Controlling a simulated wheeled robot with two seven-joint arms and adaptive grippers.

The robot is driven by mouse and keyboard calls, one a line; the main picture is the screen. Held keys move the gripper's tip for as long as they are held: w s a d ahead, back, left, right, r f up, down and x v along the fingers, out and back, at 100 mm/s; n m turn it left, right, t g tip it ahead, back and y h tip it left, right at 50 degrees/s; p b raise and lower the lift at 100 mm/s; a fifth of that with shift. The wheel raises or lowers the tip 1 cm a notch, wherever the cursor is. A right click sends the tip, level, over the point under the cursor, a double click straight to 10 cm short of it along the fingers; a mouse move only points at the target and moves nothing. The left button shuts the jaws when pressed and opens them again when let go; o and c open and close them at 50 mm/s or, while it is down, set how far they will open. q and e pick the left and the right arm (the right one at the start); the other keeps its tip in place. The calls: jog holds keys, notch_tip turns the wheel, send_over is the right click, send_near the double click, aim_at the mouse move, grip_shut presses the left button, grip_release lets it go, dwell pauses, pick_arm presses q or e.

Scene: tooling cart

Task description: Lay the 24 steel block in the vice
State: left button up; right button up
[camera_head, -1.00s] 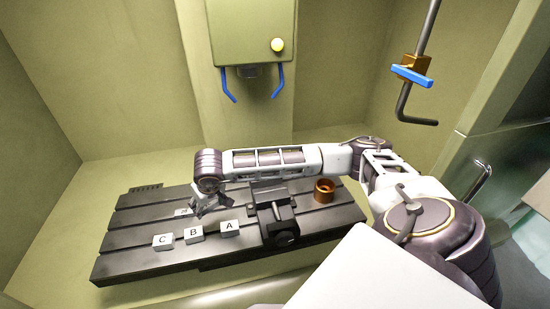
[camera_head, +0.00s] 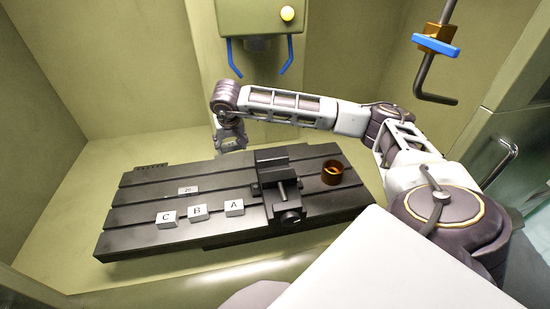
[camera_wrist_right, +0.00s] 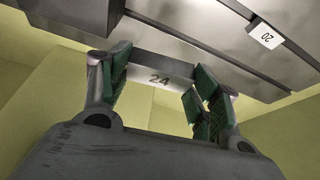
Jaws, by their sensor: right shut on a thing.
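The steel block marked 24 (camera_wrist_right: 163,74) is a grey bar held between the green-padded fingers of my right gripper (camera_wrist_right: 160,85). In the head view my right gripper (camera_head: 232,145) hangs at the far edge of the slotted table, to the left of and behind the vice. The block is hard to make out there. The dark vice (camera_head: 272,158) stands on the right part of the table, with its screw end toward the front. I see no block in it. My left gripper is out of view.
A small block marked 20 (camera_head: 188,190) lies on the slotted table (camera_head: 130,232); it also shows in the wrist view (camera_wrist_right: 264,34). White blocks C (camera_head: 166,218), B (camera_head: 198,212) and A (camera_head: 234,207) line the front. A brown cup (camera_head: 332,173) stands right of the vice.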

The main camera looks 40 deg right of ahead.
jog(key=d+m, duration=0.1)
jog(key=d+r+m+h, duration=0.1)
jog(key=d+m, duration=0.1)
jog(key=shift+g, duration=0.3)
jog(key=s+d+r+m+g+y, duration=0.1)
jog(key=s+d+m+g, duration=0.1)
jog(key=m, duration=0.9)
jog(key=s+d+r+m+g+y, duration=0.1)
jog(key=s+m, duration=0.4)
jog(key=m, duration=0.6)
jog(key=s+d+r+m+g+y, duration=0.1)
jog(key=s+d+m+g+y, duration=0.2)
jog(key=m, duration=0.9)
jog(key=shift+s+d+r+g+b, duration=0.15)
jog(key=shift+s+d+g+b, duration=0.3)
jog(key=shift+g, duration=0.35)
dwell(0.4)
dwell(0.6)
jog(key=shift+f+b, duration=0.8)
jog(key=shift+f, duration=2.3)
